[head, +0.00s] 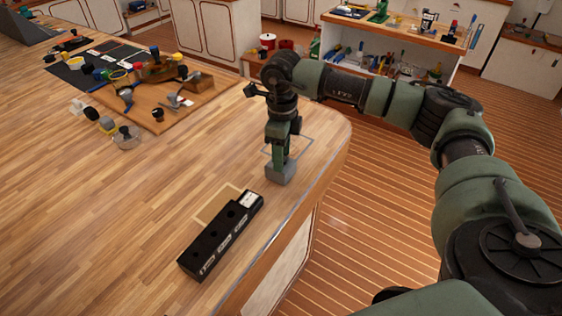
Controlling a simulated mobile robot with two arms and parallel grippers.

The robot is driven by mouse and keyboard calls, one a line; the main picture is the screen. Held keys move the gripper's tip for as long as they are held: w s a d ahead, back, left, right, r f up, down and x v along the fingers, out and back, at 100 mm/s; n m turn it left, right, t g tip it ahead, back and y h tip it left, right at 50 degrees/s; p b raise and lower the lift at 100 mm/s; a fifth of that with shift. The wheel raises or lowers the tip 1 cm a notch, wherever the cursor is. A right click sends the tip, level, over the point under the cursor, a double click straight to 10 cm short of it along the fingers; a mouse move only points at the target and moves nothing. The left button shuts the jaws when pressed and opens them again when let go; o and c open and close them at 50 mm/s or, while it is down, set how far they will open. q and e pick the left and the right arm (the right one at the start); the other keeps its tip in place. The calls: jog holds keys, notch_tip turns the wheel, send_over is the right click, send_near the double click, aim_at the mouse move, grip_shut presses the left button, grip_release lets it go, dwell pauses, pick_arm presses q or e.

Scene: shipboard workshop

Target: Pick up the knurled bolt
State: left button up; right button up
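My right gripper (281,158) points straight down near the counter's right edge. Its fingertips are at the top of a small grey block (280,174), and I cannot tell whether they are open or shut. I cannot make out the knurled bolt; the gripper may be hiding it. A long black block (213,246) with dark round holes in its top and pale labels on its side lies on the counter, nearer to me and left of the gripper. My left gripper is not in view.
The wooden counter (90,215) is broad and mostly clear at the left. A wooden board (140,112) with tools and small parts lies farther back, beside a dark mat (70,76). A thin outlined rectangle surrounds the grey block's area. A tool shelf (395,32) stands behind.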

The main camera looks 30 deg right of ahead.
grip_shut()
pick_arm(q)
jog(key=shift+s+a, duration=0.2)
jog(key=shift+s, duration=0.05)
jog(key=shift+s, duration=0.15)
pick_arm(e)
jog(key=shift+r, duration=0.1)
